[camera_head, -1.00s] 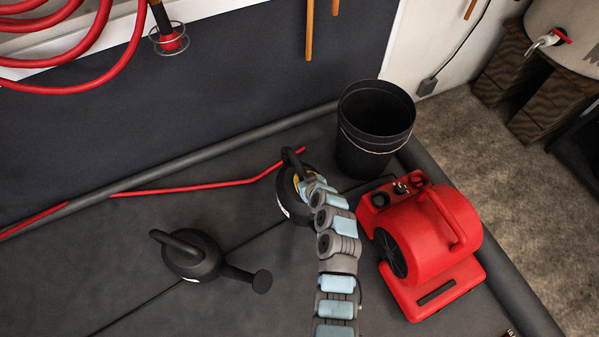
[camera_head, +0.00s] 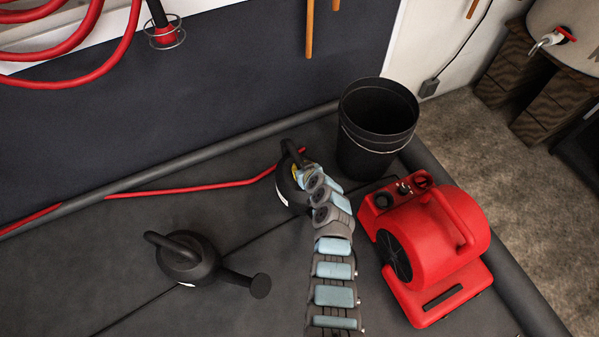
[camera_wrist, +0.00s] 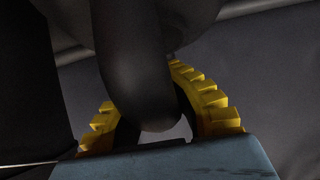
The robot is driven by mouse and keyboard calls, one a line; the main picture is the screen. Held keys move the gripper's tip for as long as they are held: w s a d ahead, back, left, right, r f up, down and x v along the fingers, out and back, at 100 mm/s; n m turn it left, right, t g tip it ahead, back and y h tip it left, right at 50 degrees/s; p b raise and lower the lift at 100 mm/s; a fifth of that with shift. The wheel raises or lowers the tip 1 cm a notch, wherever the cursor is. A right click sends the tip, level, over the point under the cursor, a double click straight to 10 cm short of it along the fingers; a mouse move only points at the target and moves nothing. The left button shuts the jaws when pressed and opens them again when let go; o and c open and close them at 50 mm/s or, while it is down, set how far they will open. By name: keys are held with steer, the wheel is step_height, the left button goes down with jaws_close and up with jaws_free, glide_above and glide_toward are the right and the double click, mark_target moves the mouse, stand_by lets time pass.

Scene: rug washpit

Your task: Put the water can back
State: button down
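One black water can (camera_head: 288,196) stands upright on the dark floor, left of the black bucket, partly hidden by my arm. My gripper (camera_head: 299,176) is at its handle. In the wrist view the yellow fingers of my gripper (camera_wrist: 172,75) curve in from both sides around the black handle (camera_wrist: 135,70). They look shut on it, though the fingertips are hidden behind the handle. A second black water can (camera_head: 190,262) stands apart to the left, its spout pointing right.
A red blower (camera_head: 432,245) stands close to the right of my arm. The black bucket (camera_head: 376,130) stands behind it. A thin red hose (camera_head: 190,190) lies along the floor behind the cans. A grey raised border (camera_head: 190,160) edges the floor. The floor at front left is clear.

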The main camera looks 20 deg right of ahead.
steer(key=shift+w+f+b, duration=0.3)
steer(key=shift+f, duration=0.1)
steer(key=shift+f+b, duration=0.9)
steer(key=shift+f, duration=0.65)
steer(key=shift+r, duration=0.1)
steer(key=shift+d, duration=0.1)
steer(key=c, duration=1.2)
jaws_free()
steer(key=shift+c, duration=0.2)
steer(key=shift+p+v, duration=0.65)
steer(key=shift+v, duration=0.1)
steer(key=shift+p+v, duration=0.6)
steer(key=shift+v, duration=0.6)
steer(key=shift+p+v, duration=1.35)
steer(key=shift+v, duration=2.6)
